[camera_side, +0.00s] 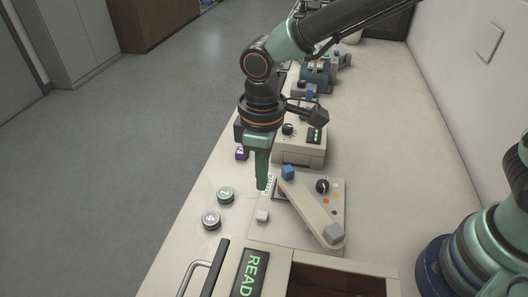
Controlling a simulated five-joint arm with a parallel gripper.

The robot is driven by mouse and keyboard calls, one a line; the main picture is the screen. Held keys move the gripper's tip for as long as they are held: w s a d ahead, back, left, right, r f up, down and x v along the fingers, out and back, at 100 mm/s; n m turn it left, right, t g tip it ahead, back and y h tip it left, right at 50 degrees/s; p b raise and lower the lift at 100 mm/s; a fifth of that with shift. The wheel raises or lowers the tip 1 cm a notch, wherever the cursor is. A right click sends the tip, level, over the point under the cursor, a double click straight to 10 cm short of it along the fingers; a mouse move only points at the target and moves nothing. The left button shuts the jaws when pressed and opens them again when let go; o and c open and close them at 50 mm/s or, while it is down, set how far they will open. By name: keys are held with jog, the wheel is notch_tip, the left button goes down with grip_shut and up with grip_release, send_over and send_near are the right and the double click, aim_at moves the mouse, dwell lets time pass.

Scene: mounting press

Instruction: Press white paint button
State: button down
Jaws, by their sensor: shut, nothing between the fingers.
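My gripper (262,184) is shut and empty, pointing down at the left edge of a pale control panel (338,194). A small white block-shaped button (262,216) sits on the pale surface just below the fingertips in the picture, apart from them. I cannot tell for certain whether it is the white paint button. The panel has a black knob (322,186) and small orange and yellow marks. A beige bar (311,210) lies slantwise across it, with a blue block (288,172) at its upper end and a grey block (334,232) at its lower end.
Two round numbered weights, marked 7 (225,195) and 4 (211,220), stand left of the panel. A beige device (301,150) with a green display stands behind. A press with a dark handle (203,275) and display fills the front. Bench space right of the panel is clear.

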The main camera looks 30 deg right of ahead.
jog(key=shift+r, duration=1.6)
jog(key=s+d+r+m+t, duration=0.1)
jog(key=d+r+m+t, duration=0.1)
jog(key=d, duration=0.6)
jog(key=s+d+r+m+t, duration=0.1)
jog(key=d+r+m, duration=0.2)
jog(key=d, duration=0.5)
jog(key=s+d+r+m+t, duration=0.2)
jog(key=d+r+m, duration=0.1)
jog(key=d, duration=0.5)
jog(key=shift+d+r+m+t, duration=0.3)
jog(key=shift+d+r+m, duration=0.05)
jog(key=shift+m, duration=0.15)
